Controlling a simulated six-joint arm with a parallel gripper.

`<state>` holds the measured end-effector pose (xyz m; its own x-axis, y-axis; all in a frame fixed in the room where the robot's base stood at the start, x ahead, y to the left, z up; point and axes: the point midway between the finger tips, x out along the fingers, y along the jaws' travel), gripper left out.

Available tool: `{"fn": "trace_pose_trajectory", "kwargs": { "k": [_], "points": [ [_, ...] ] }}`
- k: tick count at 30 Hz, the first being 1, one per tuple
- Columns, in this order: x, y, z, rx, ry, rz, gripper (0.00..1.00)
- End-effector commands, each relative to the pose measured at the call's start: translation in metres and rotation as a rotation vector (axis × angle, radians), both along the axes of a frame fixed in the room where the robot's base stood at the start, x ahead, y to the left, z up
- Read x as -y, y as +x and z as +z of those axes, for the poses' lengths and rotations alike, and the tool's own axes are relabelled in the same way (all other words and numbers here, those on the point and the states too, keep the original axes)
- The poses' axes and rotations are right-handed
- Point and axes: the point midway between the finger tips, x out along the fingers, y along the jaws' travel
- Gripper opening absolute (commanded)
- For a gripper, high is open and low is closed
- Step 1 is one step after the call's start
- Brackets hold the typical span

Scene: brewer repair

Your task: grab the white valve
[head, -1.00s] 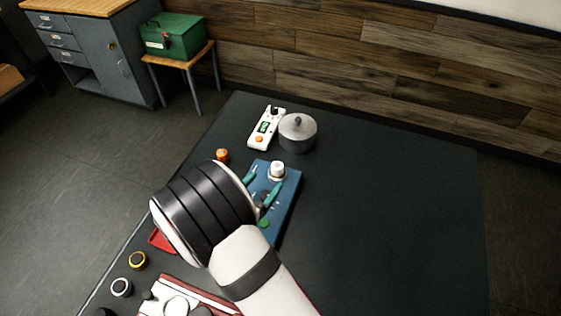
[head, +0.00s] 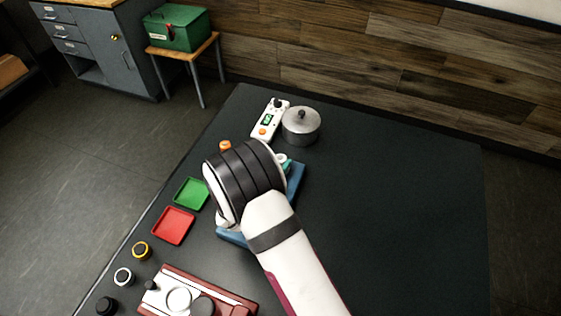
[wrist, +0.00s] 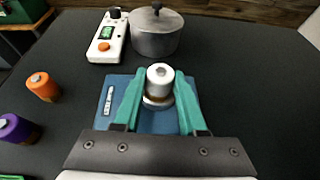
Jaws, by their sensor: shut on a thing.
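The white valve (wrist: 159,78) stands upright on the blue base (wrist: 112,94) in the wrist view, with a brownish ring around its lower part. My gripper (wrist: 158,88) has its two teal fingers on either side of the valve, shut on it. In the head view the valve (head: 282,158) shows only in part past my arm. The blue base (head: 296,184) is largely hidden there by my arm.
A grey lidded pot (head: 301,126) and a white meter (head: 269,120) stand behind the base. Orange (wrist: 42,86) and purple (wrist: 18,129) cylinders stand left. Green (head: 191,194) and red (head: 173,225) trays lie left. The table's right side is clear.

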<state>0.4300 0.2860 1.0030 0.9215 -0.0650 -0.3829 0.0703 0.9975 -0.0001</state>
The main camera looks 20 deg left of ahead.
Motion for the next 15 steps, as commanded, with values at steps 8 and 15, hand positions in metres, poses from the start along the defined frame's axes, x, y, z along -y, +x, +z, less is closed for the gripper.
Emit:
{"fn": "trace_pose_trajectory", "kwargs": {
  "k": [8, 15],
  "points": [
    [0.0000, 0.0000, 0.0002, 0.001, 0.001, 0.000, 0.00],
    [-0.0001, 0.0000, 0.0035, 0.001, 0.002, -0.001, 0.00]
  ]
}}
